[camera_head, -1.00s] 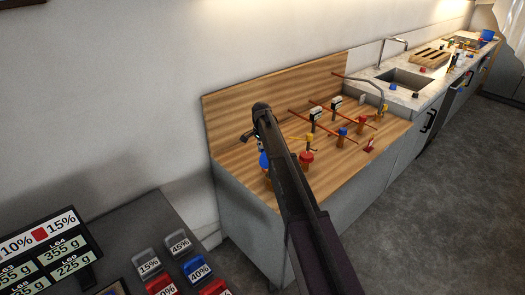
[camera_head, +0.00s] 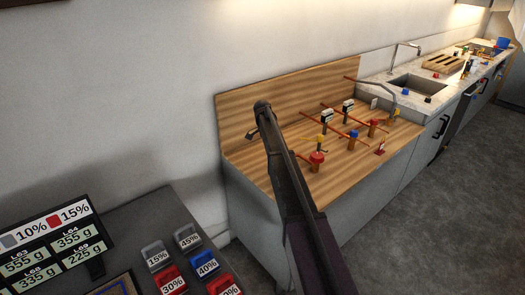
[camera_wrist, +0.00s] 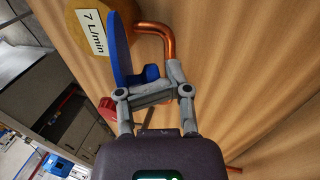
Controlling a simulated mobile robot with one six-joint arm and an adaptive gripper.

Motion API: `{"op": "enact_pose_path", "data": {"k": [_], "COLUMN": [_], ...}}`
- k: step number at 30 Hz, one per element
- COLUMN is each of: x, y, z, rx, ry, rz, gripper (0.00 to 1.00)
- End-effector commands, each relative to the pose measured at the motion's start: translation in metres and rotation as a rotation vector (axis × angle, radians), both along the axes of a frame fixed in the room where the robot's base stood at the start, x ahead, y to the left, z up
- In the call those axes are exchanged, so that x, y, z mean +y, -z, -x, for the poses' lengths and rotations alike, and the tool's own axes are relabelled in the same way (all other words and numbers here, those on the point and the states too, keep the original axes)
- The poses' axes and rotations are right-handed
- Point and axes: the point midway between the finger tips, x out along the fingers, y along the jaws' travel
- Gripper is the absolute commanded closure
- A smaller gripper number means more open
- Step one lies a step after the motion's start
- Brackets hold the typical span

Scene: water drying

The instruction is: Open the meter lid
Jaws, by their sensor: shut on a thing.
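The meter (camera_wrist: 78,12) is a round brass-coloured body at the top of the wrist view, with a white label reading 7 L/min. Its blue lid (camera_wrist: 118,48) stands nearly edge-on beside it, tilted away from the brass body. My gripper (camera_wrist: 150,80) is shut on the blue lid's lower part, with the grey fingers on either side of it. In the head view my gripper (camera_head: 254,130) is above the left part of the wooden worktop (camera_head: 238,140). The meter and lid are hidden behind my arm there.
A copper pipe elbow (camera_wrist: 160,35) runs close to the lid and fingers. Red-handled (camera_head: 317,158), blue-handled (camera_head: 322,140) and other valves with thin pipes crowd the worktop to the right. A sink (camera_head: 415,87) lies beyond. A grey table with numbered blocks (camera_head: 207,264) is at lower left.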

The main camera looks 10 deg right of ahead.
Motion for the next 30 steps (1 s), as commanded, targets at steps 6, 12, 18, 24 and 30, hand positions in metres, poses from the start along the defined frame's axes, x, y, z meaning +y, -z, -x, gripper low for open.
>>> {"op": "enact_pose_path", "data": {"k": [6, 12, 18, 24, 30], "x": [-0.0037, -0.0058, -0.0065, -0.0069, -0.0064], "y": [0.0036, 0.0038, 0.0030, 0.0016, 0.0014], "z": [0.0089, 0.0100, 0.0070, 0.0044, 0.0048], "rx": [0.006, 0.006, 0.004, 0.003, 0.003], "ry": [0.010, 0.012, 0.011, 0.009, 0.009], "rz": [-0.010, -0.011, -0.008, -0.006, -0.007], "gripper": [1.00, 0.57, 0.29, 0.29, 0.29]}}
